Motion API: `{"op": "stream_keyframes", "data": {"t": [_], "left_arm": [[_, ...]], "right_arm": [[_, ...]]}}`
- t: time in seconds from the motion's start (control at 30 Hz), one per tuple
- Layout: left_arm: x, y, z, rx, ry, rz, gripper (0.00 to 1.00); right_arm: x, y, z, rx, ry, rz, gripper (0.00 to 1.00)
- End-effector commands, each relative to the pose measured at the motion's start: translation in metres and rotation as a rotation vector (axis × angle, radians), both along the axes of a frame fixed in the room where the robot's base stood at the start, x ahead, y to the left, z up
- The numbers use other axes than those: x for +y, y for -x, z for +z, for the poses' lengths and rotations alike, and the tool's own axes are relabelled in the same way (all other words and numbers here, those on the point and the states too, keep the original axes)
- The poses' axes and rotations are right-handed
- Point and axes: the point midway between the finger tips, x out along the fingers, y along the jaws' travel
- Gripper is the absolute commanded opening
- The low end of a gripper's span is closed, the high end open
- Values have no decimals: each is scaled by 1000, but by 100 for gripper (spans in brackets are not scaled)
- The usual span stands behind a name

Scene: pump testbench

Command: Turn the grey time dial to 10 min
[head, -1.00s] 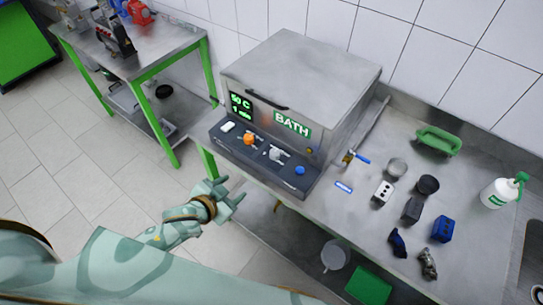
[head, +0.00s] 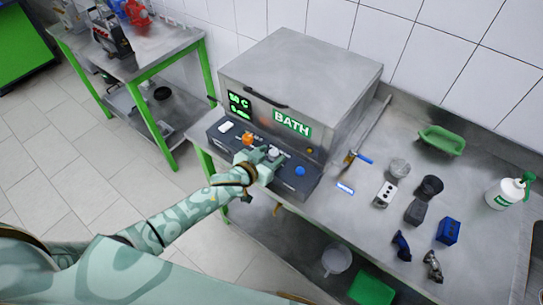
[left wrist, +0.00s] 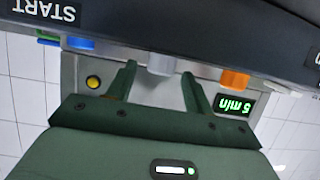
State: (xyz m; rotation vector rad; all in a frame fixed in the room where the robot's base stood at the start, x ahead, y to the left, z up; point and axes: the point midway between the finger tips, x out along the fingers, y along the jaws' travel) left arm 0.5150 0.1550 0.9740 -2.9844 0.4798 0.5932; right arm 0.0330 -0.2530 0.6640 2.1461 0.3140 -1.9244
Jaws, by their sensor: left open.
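The grey time dial (head: 273,153) is on the sloped front panel of the bath, between the orange dial (head: 248,139) and the blue button (head: 300,171). In the left wrist view the grey dial (left wrist: 161,62) lies between the tips of my left gripper (left wrist: 158,78), which is open with a finger on either side; contact cannot be told. In the head view my left gripper (head: 262,160) is at the panel, partly covering the dial's surroundings. The display (left wrist: 233,106) reads 5 min in the left wrist view. My right gripper is not in view.
The orange dial (left wrist: 235,79) is close beside one finger. The bath (head: 300,75) stands on a steel bench with a green tray (head: 441,140), several small parts and a white bottle (head: 506,192) to the right. A second bench (head: 155,65) stands at left.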

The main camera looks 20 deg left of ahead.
Motion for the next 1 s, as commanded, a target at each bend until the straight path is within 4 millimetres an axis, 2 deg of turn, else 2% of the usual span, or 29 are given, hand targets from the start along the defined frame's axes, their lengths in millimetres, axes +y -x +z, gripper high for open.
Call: {"op": "stream_keyframes", "data": {"t": [0.1,0.4,0.43,0.57,0.6,1.0], "left_arm": [[-2,-9,-4,0,-1,1,52],[-3,-11,-4,1,-1,1,52],[-3,-11,-4,1,-1,1,46],[-3,-11,-4,1,-2,1,10],[-3,-11,-4,1,-1,1,7],[-1,-12,-2,-1,-5,-71,7]], "right_arm": [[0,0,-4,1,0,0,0],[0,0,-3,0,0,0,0],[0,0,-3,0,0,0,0],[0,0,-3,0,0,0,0],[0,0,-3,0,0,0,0],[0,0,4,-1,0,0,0]]}}
